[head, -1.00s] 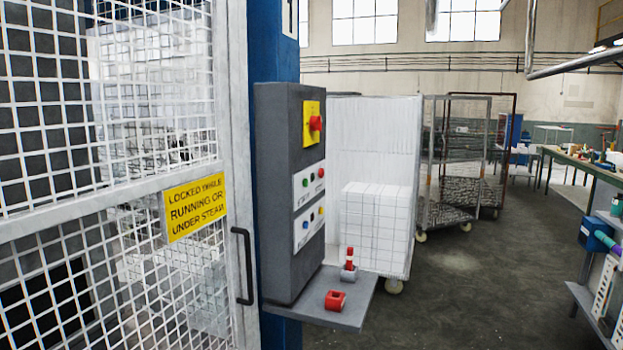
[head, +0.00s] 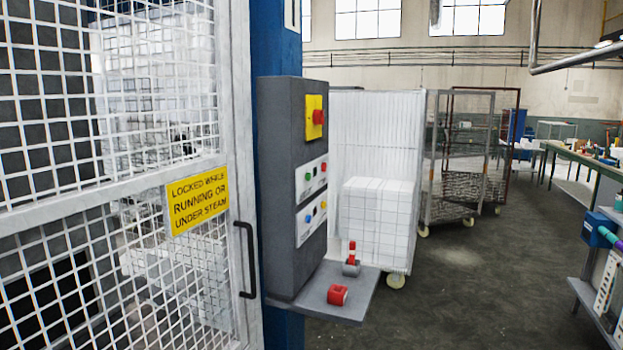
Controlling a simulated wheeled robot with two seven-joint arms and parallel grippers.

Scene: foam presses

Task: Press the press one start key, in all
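A grey control box (head: 281,190) is mounted on a blue post beside the caged press in the head view. Its face carries a yellow plate with a red rotary switch (head: 318,117). Below is a white plate with a green key (head: 308,177) and a red key (head: 323,167). A lower white plate has a blue key (head: 308,218) and a yellow or orange key (head: 322,205). The lettering by the keys is too small to read. Neither of my grippers shows.
A mesh door (head: 110,180) with a black handle (head: 246,260) and a yellow warning sign (head: 198,200) fills the left. Wheeled cage carts (head: 395,262) stand behind. Open floor (head: 480,290) lies to the right.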

